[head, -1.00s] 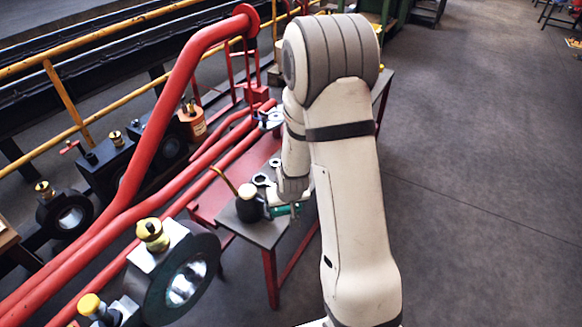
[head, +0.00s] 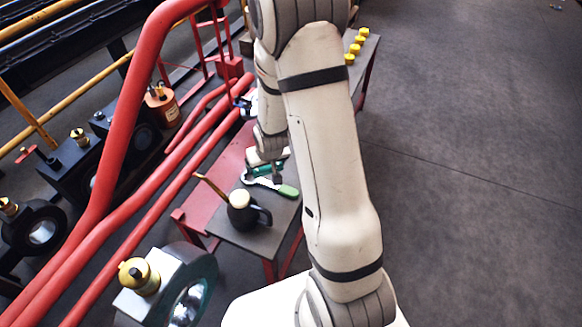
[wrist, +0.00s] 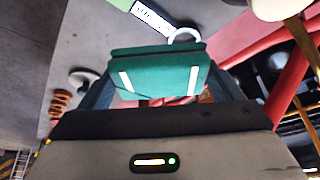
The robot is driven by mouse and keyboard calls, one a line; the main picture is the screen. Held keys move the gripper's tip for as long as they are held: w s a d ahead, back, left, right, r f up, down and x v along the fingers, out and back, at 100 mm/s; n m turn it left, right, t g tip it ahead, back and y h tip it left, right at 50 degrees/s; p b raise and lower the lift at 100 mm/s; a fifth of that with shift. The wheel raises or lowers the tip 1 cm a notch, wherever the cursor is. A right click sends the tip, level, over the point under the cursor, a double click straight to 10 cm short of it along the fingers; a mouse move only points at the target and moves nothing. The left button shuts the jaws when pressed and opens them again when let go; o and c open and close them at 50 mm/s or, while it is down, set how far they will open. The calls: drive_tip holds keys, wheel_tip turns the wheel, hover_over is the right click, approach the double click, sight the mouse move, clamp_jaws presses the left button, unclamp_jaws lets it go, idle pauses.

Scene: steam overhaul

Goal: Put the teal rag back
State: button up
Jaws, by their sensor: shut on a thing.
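The teal rag (wrist: 160,72) is a folded block between my gripper's two fingers (wrist: 158,80) in the wrist view. My gripper is shut on it. In the head view the rag (head: 268,168) shows partly, below my wrist, with my gripper (head: 272,175) largely hidden by my arm. The rag appears over the bench's grey top, behind a green-handled tool (head: 287,191). I cannot tell whether it touches the bench.
A black oil can (head: 240,215) with a cream lid and brass spout stands on the grey bench top (head: 268,236) near its front end. Yellow caps (head: 354,47) stand at the far end. Thick red pipes (head: 120,165) run along the left. Floor on the right (head: 470,150) is clear.

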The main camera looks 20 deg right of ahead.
drive_tip(key=shift+w+f, duration=0.15)
drive_tip(key=shift+f, duration=0.05)
drive_tip(key=shift+m, duration=0.8)
drive_tip(key=w+d+b, duration=0.1)
drive_tip(key=b, duration=0.1)
drive_tip(key=d+f+b, duration=0.1)
drive_tip(key=b, duration=0.1)
drive_tip(key=w+d+f+b, duration=0.1)
drive_tip(key=d+b, duration=0.1)
drive_tip(key=shift+w, duration=0.35)
drive_tip(key=w+d+m+h+b, duration=0.2)
drive_tip(key=d+m+b, duration=0.1)
drive_tip(key=d+b, duration=0.35)
drive_tip(key=f+b, duration=0.1)
drive_tip(key=f, duration=0.2)
drive_tip(key=f+b, duration=0.1)
drive_tip(key=f, duration=0.2)
drive_tip(key=f+b, duration=0.1)
drive_tip(key=f, duration=0.2)
drive_tip(key=shift+w+d+f, duration=0.15)
drive_tip(key=shift+d+f, duration=0.1)
drive_tip(key=shift+d, duration=0.15)
drive_tip(key=shift+b, duration=0.3)
drive_tip(key=shift+f, duration=0.2)
drive_tip(key=o, duration=0.8)
drive_tip(key=shift+r, duration=0.1)
drive_tip(key=shift+c, duration=0.2)
